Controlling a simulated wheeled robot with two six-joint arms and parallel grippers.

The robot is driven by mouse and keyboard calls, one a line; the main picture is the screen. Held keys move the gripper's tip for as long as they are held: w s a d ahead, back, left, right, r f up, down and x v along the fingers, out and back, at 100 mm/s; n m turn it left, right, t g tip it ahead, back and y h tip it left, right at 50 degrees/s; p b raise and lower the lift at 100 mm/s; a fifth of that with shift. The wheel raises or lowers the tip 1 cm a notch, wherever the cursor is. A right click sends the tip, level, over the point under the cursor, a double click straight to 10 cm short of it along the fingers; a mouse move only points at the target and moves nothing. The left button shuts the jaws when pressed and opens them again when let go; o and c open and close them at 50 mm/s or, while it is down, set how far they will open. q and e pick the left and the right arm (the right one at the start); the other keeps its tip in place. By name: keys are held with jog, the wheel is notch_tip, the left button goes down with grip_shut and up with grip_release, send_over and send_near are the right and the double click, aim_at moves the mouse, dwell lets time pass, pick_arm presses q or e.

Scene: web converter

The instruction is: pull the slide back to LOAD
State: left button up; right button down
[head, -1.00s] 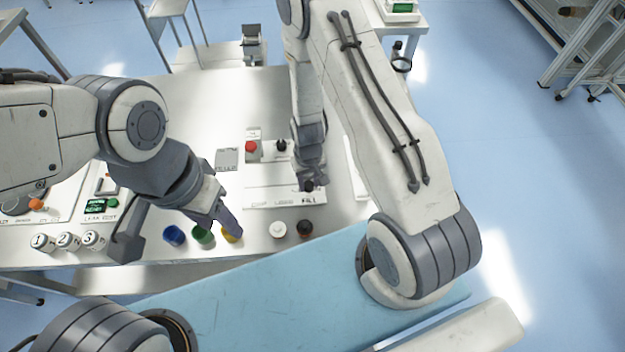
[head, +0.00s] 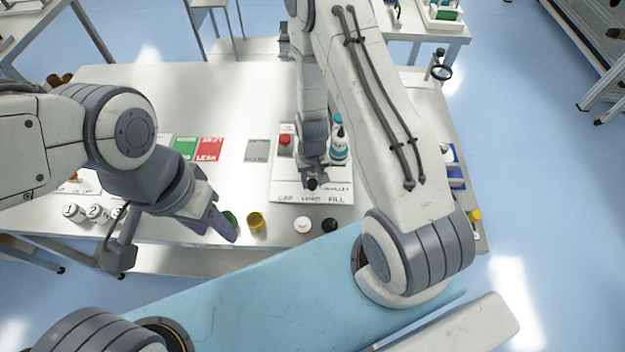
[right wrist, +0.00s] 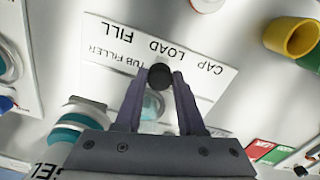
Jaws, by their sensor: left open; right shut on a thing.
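The tub filler panel (head: 283,187) carries the words CAP, LOAD and FILL along its front edge. The slide's black knob (head: 312,184) stands behind the word LOAD in the head view. It also shows in the right wrist view (right wrist: 159,76), between the fingertips. My right gripper (head: 315,174) is shut on the knob, and its fingers show on either side of it in the right wrist view (right wrist: 159,84). A clear round part (right wrist: 152,105) shows between the fingers. My left gripper (head: 218,222) is open near the green cup (head: 231,218), away from the filler.
A red button (head: 285,140) and a white-and-teal bottle (head: 339,147) stand close to my right gripper. A yellow cup (head: 257,222), a white cap (head: 302,225) and a black cap (head: 330,226) are along the front edge.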

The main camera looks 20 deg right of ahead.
jog(key=c, duration=0.5)
grip_release()
jog(key=shift+w+a, duration=0.1)
jog(key=shift+w, duration=0.05)
notch_tip(320, 180, up, 10)
jog(key=p, duration=0.7)
jog(key=shift+r+p, duration=0.25)
jog(key=shift+p, duration=0.1)
